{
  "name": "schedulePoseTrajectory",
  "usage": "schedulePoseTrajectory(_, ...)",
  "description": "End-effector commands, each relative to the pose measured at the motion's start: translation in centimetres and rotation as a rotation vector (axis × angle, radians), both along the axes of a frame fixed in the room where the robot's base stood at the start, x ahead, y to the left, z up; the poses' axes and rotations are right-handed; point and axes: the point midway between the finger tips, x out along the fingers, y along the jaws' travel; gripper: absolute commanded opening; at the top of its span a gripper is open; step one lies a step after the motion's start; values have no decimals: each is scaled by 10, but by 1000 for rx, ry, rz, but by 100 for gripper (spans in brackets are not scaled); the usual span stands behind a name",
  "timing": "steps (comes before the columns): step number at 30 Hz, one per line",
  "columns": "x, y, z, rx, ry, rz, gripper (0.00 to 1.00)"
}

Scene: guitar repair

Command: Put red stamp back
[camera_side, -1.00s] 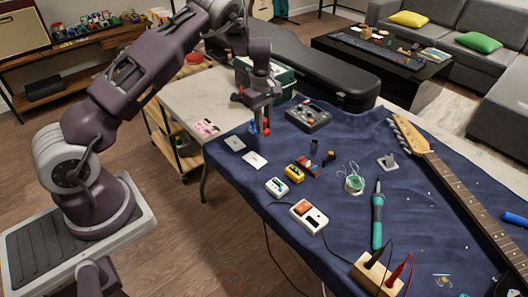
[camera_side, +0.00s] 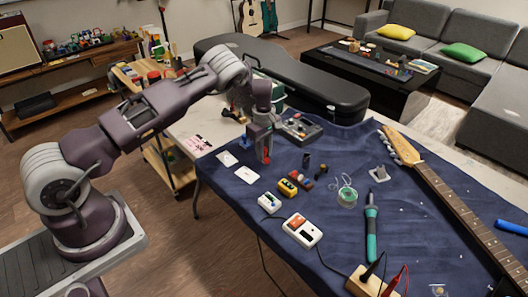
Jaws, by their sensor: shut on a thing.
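My gripper (camera_side: 264,148) points down over the back left part of the blue cloth and is shut on a red stamp (camera_side: 267,156). The stamp is upright between the fingers, mostly hidden by them; I cannot tell whether its lower end touches the cloth. To the right and nearer the camera is a small stamp stand (camera_side: 301,181) with a reddish part. A dark upright stamp (camera_side: 307,160) and a brown piece (camera_side: 322,169) are beside or on it. Two white cards (camera_side: 246,174) lie to the left of and in front of my gripper.
A grey box with knobs (camera_side: 301,129) lies behind right of my gripper. A yellow ink pad (camera_side: 287,187), a white-blue one (camera_side: 269,203) and a meter (camera_side: 302,229) lie nearer. A solder spool (camera_side: 347,197), iron (camera_side: 371,225) and guitar neck (camera_side: 455,200) are to the right.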

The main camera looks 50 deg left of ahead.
Motion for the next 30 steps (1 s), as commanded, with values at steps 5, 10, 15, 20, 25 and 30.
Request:
schedulePoseTrajectory(5,0,0,-3,0,0,0,36)
schedulePoseTrajectory(10,0,0,-2,0,0,0,43)
schedulePoseTrajectory(15,0,0,-1,0,0,0,43)
schedulePoseTrajectory(20,1,0,26,0,-4,1,43)
schedulePoseTrajectory(25,0,-1,74,0,-5,0,43)
schedulePoseTrajectory(30,0,0,109,1,-3,-1,43)
